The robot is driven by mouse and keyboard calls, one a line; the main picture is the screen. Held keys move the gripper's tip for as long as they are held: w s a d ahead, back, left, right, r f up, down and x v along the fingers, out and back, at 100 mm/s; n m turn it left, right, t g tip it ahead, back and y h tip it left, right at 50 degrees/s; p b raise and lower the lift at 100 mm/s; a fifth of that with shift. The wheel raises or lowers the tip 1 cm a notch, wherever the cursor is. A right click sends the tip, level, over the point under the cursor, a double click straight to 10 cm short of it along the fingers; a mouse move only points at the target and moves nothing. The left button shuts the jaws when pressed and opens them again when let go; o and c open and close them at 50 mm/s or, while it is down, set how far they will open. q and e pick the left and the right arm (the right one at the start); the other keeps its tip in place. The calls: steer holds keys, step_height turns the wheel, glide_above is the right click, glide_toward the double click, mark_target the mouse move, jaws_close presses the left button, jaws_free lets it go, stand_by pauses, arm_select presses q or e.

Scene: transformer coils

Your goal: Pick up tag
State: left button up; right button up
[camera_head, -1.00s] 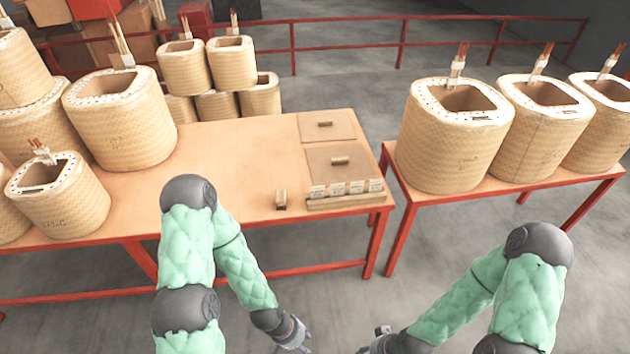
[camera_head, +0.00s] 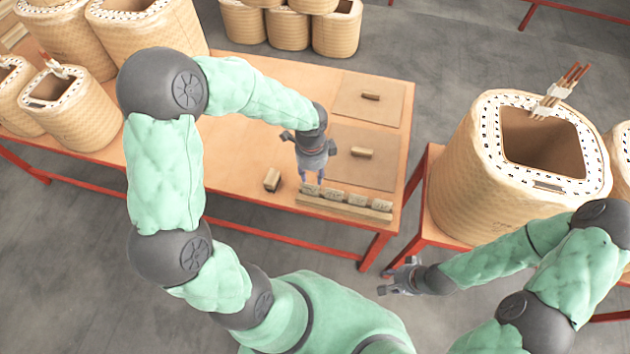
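Several small pale tags (camera_head: 356,199) stand in a row in a wooden holder (camera_head: 346,211) near the front right corner of the left table. My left gripper (camera_head: 313,178) points down at the left end of this row, just over or at the leftmost tag (camera_head: 310,189). Its two fingers look apart; whether they touch the tag is too small to tell. My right gripper (camera_head: 388,282) is out over the floor in front of the gap between the tables, away from the tags. Its fingers look spread and nothing shows in them.
A small wooden block (camera_head: 272,180) stands left of the holder. Two flat boards with handles (camera_head: 367,98) lie behind it. Large wound coils stand on the left table (camera_head: 235,140), and a big coil (camera_head: 480,180) stands on the right table.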

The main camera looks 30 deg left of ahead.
arm_select(q)
steer(key=shift+w+a+r, duration=0.2)
steer(key=shift+f, duration=0.15)
steer(key=b, duration=0.3)
glide_above(310, 189)
steer(key=f, duration=0.5)
steer(key=shift+w+d+f, duration=0.1)
steer(key=shift+w+d, duration=0.05)
steer(key=shift+d, duration=0.05)
steer(key=f, duration=0.1)
steer(key=f+b, duration=0.2)
steer(key=f, duration=0.1)
steer(key=shift+s+a, duration=0.15)
steer(key=shift+s, duration=0.1)
steer(key=shift+f+b, duration=0.3)
steer(key=shift+f, duration=0.3)
steer(key=shift+r, duration=0.1)
jaws_close()
